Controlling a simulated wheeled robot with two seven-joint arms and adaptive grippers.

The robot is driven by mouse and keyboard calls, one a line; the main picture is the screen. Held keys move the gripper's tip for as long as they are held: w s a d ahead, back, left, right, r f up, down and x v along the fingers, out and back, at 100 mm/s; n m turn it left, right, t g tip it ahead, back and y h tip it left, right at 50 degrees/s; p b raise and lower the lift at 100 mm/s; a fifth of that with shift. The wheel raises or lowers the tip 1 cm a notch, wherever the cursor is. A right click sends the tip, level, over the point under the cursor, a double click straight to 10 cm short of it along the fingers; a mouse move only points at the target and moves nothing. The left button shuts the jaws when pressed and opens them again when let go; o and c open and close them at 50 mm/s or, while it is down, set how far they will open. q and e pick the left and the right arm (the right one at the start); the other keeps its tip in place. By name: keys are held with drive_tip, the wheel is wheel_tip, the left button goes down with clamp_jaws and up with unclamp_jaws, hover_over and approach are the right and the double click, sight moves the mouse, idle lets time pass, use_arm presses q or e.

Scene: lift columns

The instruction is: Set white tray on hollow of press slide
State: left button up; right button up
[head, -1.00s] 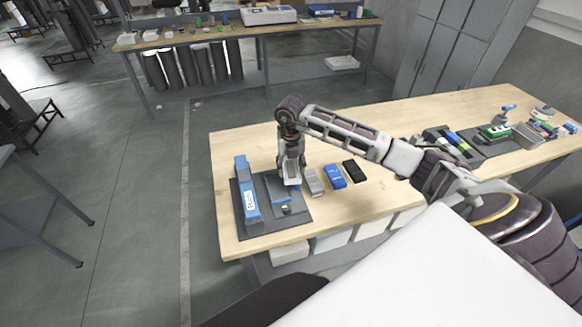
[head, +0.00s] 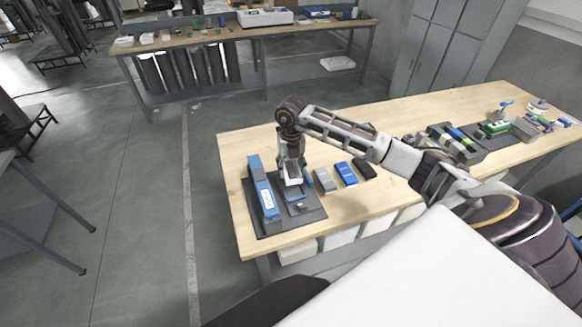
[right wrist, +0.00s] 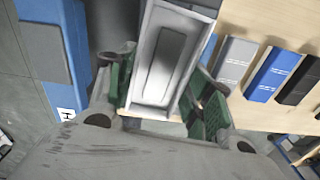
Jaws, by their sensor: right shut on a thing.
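My right gripper (head: 291,168) is shut on the white tray, with green finger pads on both sides of it in the right wrist view (right wrist: 163,95). The tray (right wrist: 160,60) is a long white piece with a recessed middle; it also shows in the head view (head: 292,181). The tall blue press body (head: 262,195) stands on a dark mat, just left of the gripper. A low blue part, seemingly the slide (head: 297,196), lies under and around the tray; the tray and gripper hide its hollow. I cannot tell whether tray and slide touch. My left gripper is not in view.
Grey (head: 323,180), blue (head: 346,173) and black (head: 365,168) blocks lie in a row right of the gripper. A dark mat (head: 310,217) lies under the press near the bench's left edge. Clear wood (head: 245,145) lies behind the press.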

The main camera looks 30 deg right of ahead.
sight(290, 171)
drive_tip(key=shift+w+a, duration=0.1)
drive_tip(key=shift+n, duration=0.5)
drive_tip(key=shift+f, duration=0.1)
idle(0.5)
drive_tip(key=shift+f+b, duration=1.2)
drive_tip(key=shift+f, duration=0.8)
drive_tip(key=shift+f+b, duration=0.5)
drive_tip(key=shift+f, duration=0.2)
drive_tip(key=shift+f+b, duration=0.9)
drive_tip(key=shift+f, duration=0.05)
idle(1.1)
